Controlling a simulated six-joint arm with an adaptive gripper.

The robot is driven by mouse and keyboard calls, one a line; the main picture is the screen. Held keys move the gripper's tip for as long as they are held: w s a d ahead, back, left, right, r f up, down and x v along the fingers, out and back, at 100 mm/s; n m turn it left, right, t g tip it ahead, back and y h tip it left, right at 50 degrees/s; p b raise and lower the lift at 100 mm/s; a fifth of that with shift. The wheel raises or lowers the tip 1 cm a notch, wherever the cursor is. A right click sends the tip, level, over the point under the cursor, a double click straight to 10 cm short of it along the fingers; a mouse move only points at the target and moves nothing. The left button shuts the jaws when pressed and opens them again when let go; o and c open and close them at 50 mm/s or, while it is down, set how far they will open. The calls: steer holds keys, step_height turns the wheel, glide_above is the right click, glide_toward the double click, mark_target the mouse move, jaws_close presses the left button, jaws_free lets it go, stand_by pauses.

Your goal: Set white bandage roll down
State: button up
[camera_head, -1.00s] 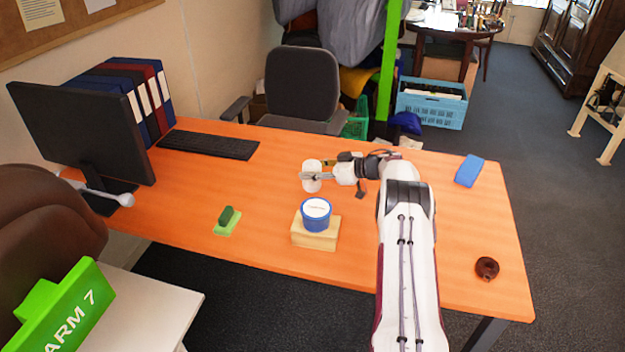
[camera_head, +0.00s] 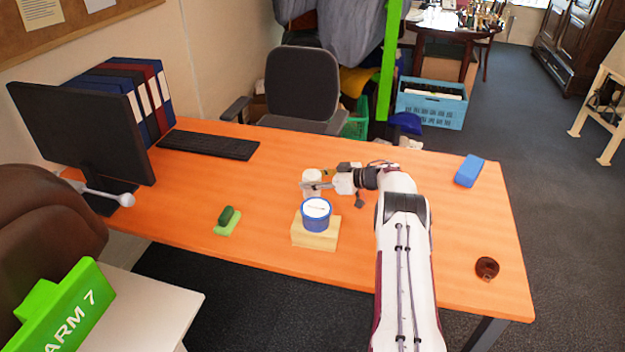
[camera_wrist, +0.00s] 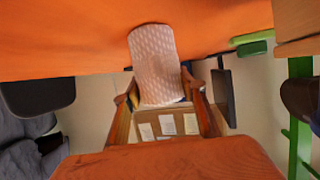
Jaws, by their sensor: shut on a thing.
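The white bandage roll (camera_head: 312,174) is upright behind the blue-and-white tin (camera_head: 316,214) in the head view. My gripper (camera_head: 313,185) is shut on it, reaching in from the right. The wrist view shows the roll (camera_wrist: 155,60) with its patterned wrap, and the fingers of my gripper (camera_wrist: 165,108) on both sides of its near end. The roll is low over the orange table (camera_head: 265,185). I cannot tell whether its base touches the table.
The tin stands on a wooden block (camera_head: 314,240) just in front of the roll. A green object on a green pad (camera_head: 228,228) lies to the left. A keyboard (camera_head: 208,145), blue block (camera_head: 469,171) and brown ring (camera_head: 487,268) are farther off. Table left of the roll is clear.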

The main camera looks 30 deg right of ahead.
steer(key=shift+f, duration=0.15)
steer(key=o, duration=1.2)
steer(key=shift+c, duration=0.2)
steer(key=shift+r, duration=0.25)
steer(key=v, duration=1.2)
steer(key=shift+w+r, duration=0.1)
steer(key=shift+w, duration=0.05)
